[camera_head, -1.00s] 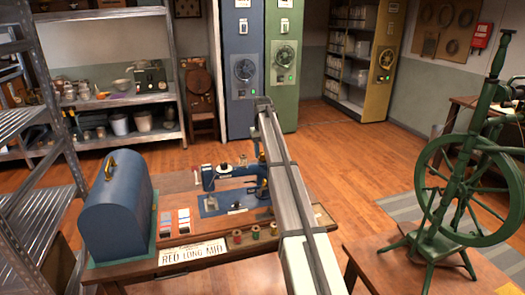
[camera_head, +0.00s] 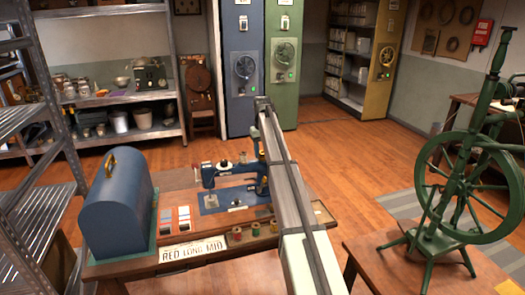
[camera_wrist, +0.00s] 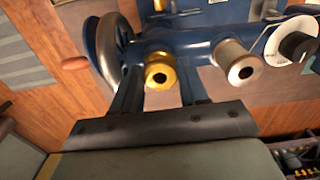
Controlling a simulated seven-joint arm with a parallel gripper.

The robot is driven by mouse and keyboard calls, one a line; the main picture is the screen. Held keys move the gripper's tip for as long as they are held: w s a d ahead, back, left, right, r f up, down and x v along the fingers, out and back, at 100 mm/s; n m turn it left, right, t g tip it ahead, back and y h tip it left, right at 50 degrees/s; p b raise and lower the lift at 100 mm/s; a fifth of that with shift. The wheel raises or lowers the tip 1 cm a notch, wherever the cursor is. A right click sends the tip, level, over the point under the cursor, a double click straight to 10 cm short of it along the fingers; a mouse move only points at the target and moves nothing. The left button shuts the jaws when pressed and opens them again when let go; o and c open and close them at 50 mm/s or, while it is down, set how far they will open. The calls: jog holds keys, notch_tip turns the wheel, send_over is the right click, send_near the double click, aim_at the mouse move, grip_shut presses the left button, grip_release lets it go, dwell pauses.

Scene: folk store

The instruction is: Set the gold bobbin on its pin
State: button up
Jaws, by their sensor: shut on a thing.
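The gold bobbin (camera_wrist: 160,74) is between the fingers of my gripper (camera_wrist: 160,90) in the wrist view, its round end with a dark hole facing the camera. My gripper is shut on it, in front of the blue sewing machine (camera_wrist: 185,42). A silver bobbin (camera_wrist: 239,63) stands out from the machine just to the right. Any pin behind the gold bobbin is hidden, and I cannot tell whether the bobbin touches the machine. In the head view the blue machine (camera_head: 222,174) stands on the wooden table, and my arm hides my gripper and part of the machine.
The machine has a handwheel (camera_wrist: 115,45) at left and a white dial with a black knob (camera_wrist: 297,46) at right. Spools (camera_head: 237,234) stand along the table front beside a "RED LONG MID" plate (camera_head: 192,251). A blue domed case (camera_head: 117,210) and a green spinning wheel (camera_head: 470,185) flank the workspace.

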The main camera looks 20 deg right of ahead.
jog(key=o, duration=0.8)
jog(key=shift+o, duration=0.2)
jog(key=shift+r, duration=0.1)
notch_tip(320, 180, up, 14)
jog(key=shift+f, duration=0.2)
